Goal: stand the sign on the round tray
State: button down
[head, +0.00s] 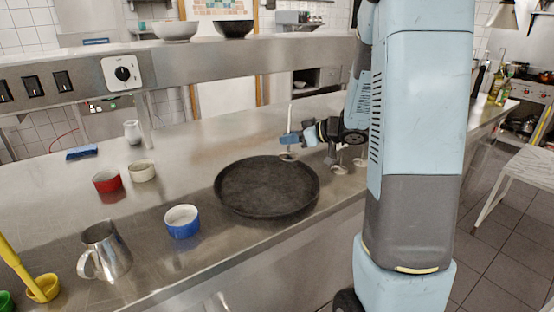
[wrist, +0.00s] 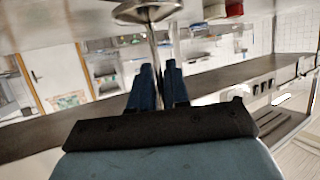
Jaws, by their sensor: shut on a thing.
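The round tray (head: 266,190) is black and shallow and lies flat on the steel counter in the head view. My gripper (head: 290,138), with blue fingers, is at the tray's far right edge. It is shut on the sign's thin pole (head: 290,113), which stands about upright with its small round base (head: 288,157) below the fingers. The base appears at the tray's far rim; I cannot tell whether it touches anything. In the wrist view, the fingers (wrist: 158,75) pinch the metal pole, and the disc base (wrist: 147,12) shows at the top edge.
Two similar round-based stands (head: 338,167) are right of the tray, partly behind my arm. A blue-and-white ramekin (head: 182,222) is close to the tray's left. A steel jug (head: 105,250), a red ramekin (head: 107,181) and a cream ramekin (head: 142,171) stand farther left. The tray is empty.

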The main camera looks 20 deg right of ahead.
jog(key=shift+w+a+f, duration=0.3)
jog(key=shift+w+f, duration=0.7)
jog(key=shift+f, duration=0.6)
jog(key=shift+w+a+f, duration=0.25)
jog(key=shift+w+f, duration=0.8)
jog(key=shift+f, duration=0.5)
jog(key=shift+w+a+f, duration=0.3)
jog(key=shift+w+f, duration=0.7)
jog(key=shift+f, duration=0.6)
jog(key=shift+f, duration=0.15)
jog(key=c, duration=1.1)
grip_release()
